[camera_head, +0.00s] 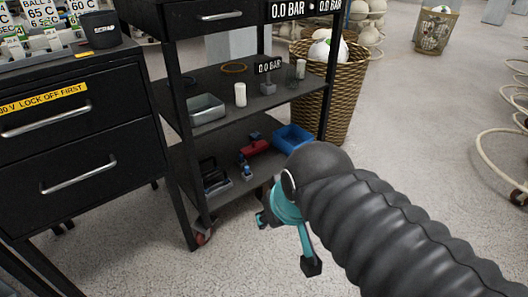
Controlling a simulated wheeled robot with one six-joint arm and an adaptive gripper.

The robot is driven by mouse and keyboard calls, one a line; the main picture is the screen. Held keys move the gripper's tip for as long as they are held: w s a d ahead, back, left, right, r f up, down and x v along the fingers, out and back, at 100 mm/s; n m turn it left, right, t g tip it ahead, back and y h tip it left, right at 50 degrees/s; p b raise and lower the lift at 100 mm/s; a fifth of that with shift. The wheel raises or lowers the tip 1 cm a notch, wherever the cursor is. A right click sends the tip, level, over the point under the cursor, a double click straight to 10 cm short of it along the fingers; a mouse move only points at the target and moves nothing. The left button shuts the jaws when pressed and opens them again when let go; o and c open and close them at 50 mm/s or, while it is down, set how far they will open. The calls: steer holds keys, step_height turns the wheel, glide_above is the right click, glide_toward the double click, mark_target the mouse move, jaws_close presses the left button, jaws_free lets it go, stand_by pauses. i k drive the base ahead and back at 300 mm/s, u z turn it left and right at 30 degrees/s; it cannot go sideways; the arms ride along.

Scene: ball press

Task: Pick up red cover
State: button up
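A red object (254,148) lies on the lower shelf of the black cart. It may be the red cover, but it is too small to tell. My gripper (286,243), teal with dark fingertips, is in front of the cart, at the end of my dark ribbed arm. It is to the lower right of the red object and apart from it. Its visible fingertips are spread, with only floor showing between them. My arm hides part of the gripper.
The black cart (172,95) holds a metal tray (206,109), a white cylinder (240,94) and a blue bin (292,138). A drawer cabinet (75,135) stands left. A wicker basket (345,90) stands behind the cart. Cable coils (490,150) lie right. Floor between is clear.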

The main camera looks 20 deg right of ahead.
mark_target(256, 147)
steer(key=z, duration=0.5)
steer(key=k, duration=1.2)
steer(key=u, duration=0.2)
steer(key=i, duration=0.65)
steer(key=u, duration=0.65)
steer(key=i, duration=0.7)
steer(key=z, duration=0.75)
steer(key=i, duration=0.7)
steer(key=z, duration=0.75)
